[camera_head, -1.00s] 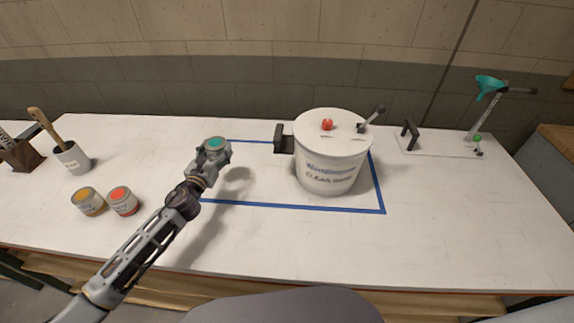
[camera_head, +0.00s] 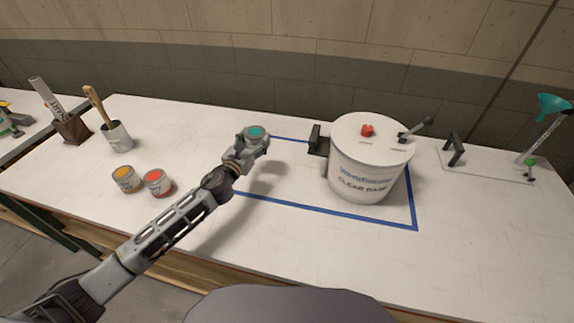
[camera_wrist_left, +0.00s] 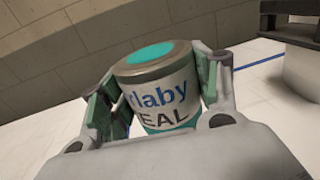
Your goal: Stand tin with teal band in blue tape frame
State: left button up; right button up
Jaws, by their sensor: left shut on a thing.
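My left gripper (camera_head: 252,147) is shut on the tin with the teal band (camera_head: 256,132). In the left wrist view the tin (camera_wrist_left: 158,85) is between the two green finger pads, roughly upright, with a teal lid top and "EAL" lettering. The tin is held above the white table, and a shadow lies below and to its right. The blue tape frame (camera_head: 330,209) is on the table. The gripper is over the frame's left part and hides some of its left side. My right gripper is not in view.
A big white bucket labelled clear base (camera_head: 371,170) stands in the right of the frame, with a dark bracket (camera_head: 318,140) toward the gripper. Yellow (camera_head: 126,179) and red (camera_head: 158,183) tins stand at left. A brush cup (camera_head: 117,136) is behind them.

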pick_arm(q)
jog(key=shift+f, duration=0.55)
notch_tip(320, 180, down, 4)
jog(key=shift+b, duration=0.8)
jog(key=shift+f, duration=0.3)
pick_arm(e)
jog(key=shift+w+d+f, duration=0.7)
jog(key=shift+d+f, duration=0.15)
pick_arm(q)
jog(key=shift+f, duration=0.15)
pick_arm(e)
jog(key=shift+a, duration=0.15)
